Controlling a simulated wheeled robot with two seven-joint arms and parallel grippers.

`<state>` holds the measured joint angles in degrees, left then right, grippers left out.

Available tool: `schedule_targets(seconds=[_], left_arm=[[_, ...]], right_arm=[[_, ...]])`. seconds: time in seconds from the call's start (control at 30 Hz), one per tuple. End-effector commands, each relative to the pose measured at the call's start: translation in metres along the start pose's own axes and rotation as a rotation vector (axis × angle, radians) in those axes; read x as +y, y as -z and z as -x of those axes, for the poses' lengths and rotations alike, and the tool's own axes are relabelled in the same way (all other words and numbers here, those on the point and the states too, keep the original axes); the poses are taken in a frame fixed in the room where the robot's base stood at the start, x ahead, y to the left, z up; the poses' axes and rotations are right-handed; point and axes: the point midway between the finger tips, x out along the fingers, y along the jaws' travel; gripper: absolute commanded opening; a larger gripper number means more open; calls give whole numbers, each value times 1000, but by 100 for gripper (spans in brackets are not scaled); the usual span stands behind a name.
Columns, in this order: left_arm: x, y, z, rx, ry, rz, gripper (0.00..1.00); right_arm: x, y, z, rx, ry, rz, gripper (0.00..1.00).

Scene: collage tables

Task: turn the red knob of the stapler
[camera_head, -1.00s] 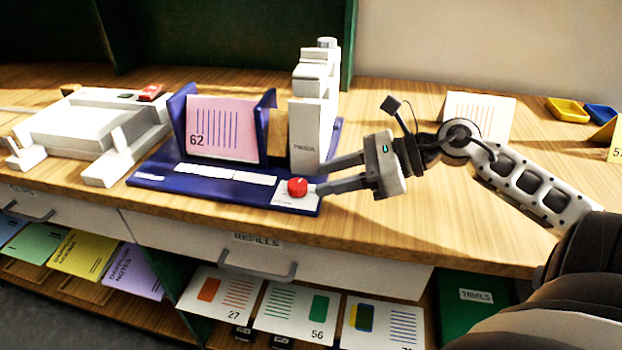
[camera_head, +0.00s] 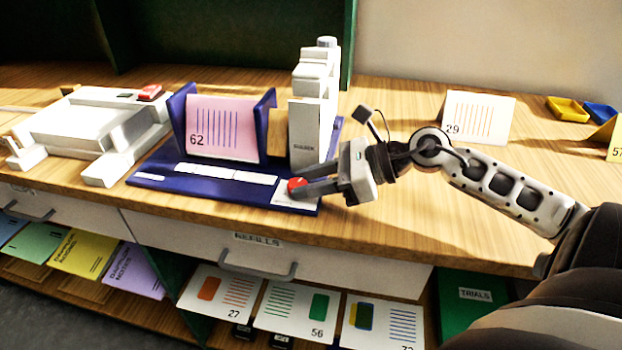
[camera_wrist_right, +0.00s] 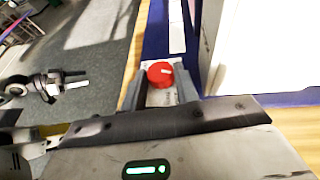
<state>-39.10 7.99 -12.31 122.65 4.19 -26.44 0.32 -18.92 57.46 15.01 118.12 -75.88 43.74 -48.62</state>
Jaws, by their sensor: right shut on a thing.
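The stapler has a dark blue base (camera_head: 230,190) and a tall white-grey body (camera_head: 306,130) on the counter. Its red knob (camera_head: 296,184) sits on a white plate at the base's front right corner. The knob also shows in the right wrist view (camera_wrist_right: 160,73), with a pale mark on its top. My right gripper (camera_head: 298,188) reaches in from the right, its fingers on either side of the knob and shut on it. In the right wrist view the fingers (camera_wrist_right: 160,85) flank the knob. My left gripper is not in the head view.
A pink card (camera_head: 222,128) marked 62 stands in the blue holder. A white machine (camera_head: 85,130) is at left. A card marked 29 (camera_head: 478,118) and yellow and blue trays (camera_head: 567,108) stand at right. The counter's front edge lies close below the stapler.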

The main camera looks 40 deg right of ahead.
Motion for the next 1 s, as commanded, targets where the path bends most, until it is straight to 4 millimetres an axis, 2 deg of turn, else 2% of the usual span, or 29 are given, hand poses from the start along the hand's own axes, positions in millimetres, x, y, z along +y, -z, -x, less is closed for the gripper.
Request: schedule_targets(seconds=[0.13,0.2,0.43,0.87,0.9,0.93,1.0], left_arm=[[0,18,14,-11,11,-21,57],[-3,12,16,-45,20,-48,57],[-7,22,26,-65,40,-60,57],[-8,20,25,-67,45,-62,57],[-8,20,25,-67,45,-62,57],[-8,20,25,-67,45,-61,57],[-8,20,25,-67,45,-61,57]], right_arm=[[3,-6,3,7,77,-41,8],[3,-8,4,6,126,-61,8],[4,-5,2,3,224,-99,8],[5,0,0,0,247,-103,8],[5,0,0,0,247,-103,36],[5,0,0,0,247,-103,39],[6,0,0,0,247,-103,39]])
